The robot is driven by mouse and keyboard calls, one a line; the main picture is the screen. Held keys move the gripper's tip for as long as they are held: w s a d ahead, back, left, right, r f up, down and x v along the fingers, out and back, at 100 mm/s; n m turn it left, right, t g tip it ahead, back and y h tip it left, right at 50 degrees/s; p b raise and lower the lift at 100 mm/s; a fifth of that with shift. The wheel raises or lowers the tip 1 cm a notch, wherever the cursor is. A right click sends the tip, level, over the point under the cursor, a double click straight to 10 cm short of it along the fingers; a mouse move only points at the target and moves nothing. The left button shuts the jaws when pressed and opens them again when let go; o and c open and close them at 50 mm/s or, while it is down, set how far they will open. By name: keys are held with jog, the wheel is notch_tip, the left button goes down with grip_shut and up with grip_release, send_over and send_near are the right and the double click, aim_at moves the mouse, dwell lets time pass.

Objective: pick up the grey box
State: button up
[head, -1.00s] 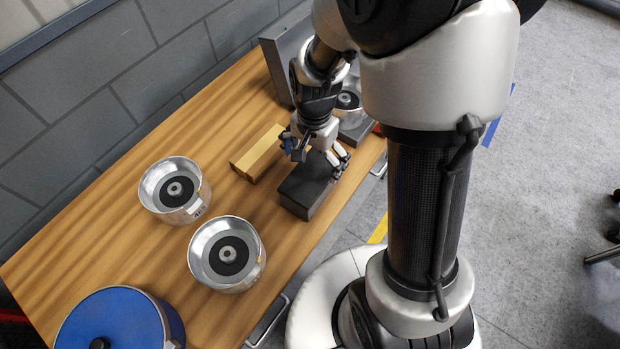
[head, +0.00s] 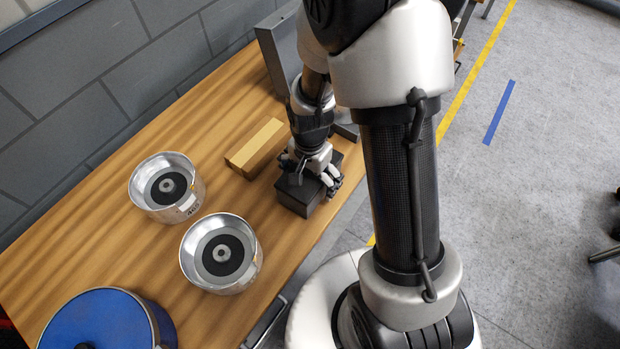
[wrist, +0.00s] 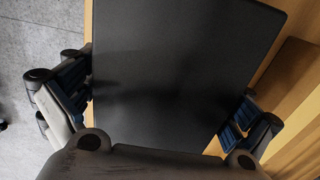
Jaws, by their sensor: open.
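The grey box (head: 296,197) is dark and lies on the wooden table near its front edge. In the wrist view its flat top (wrist: 175,65) fills the middle. My gripper (head: 311,181) is right over the box, pointing down. In the wrist view my open gripper (wrist: 160,108) has one finger on each side of the box. I cannot tell whether the fingers touch its sides. The far end of the box is partly hidden by the gripper in the head view.
A yellow-tan block (head: 255,148) lies close beside the box. Two metal pots (head: 167,187) (head: 221,254) with dark discs and a blue-lidded pot (head: 98,322) stand to the left on the wooden table (head: 110,165). A grey metal piece (head: 276,50) stands at the back.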

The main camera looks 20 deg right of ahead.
jog(key=shift+r, duration=0.1)
jog(key=shift+c, duration=0.3)
jog(key=c, duration=1.4)
jog(key=shift+r, duration=0.1)
